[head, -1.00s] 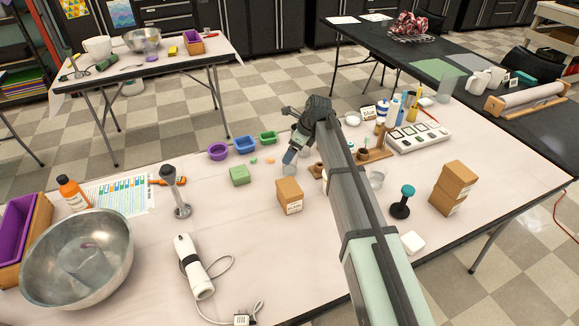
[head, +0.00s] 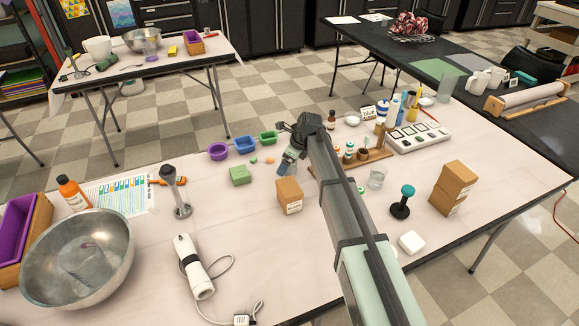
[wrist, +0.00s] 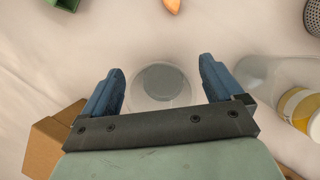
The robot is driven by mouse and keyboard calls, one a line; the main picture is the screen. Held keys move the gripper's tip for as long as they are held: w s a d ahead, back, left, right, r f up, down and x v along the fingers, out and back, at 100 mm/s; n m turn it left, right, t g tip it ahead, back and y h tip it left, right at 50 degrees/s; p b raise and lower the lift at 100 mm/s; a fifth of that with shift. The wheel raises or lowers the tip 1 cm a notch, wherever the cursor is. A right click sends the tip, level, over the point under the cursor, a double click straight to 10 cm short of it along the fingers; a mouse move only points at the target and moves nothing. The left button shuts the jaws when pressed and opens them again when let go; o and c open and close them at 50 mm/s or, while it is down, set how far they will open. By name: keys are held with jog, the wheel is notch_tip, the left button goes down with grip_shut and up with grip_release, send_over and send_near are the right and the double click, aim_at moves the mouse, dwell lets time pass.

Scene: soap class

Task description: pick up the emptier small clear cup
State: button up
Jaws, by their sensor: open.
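In the wrist view a small clear cup (wrist: 160,88) stands upright, seen from above, between the two blue fingers of my gripper (wrist: 163,88). The fingers are open on either side of it, with a gap at each side. A clear container (wrist: 262,72) shows at the right, outside the fingers; its contents are hard to tell. In the head view my gripper (head: 287,165) points down just behind a cardboard box, and the cup there is mostly hidden. Another small clear cup (head: 376,179) stands to the right of my arm.
The cardboard box (head: 289,196) stands close in front of my gripper, and its corner shows in the wrist view (wrist: 55,137). A green block (head: 240,175) lies to the left. A wooden rack (head: 365,162) with small bottles stands to the right.

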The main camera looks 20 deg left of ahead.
jog(key=shift+c, duration=0.2)
jog(key=c, duration=1)
jog(key=shift+r, duration=0.15)
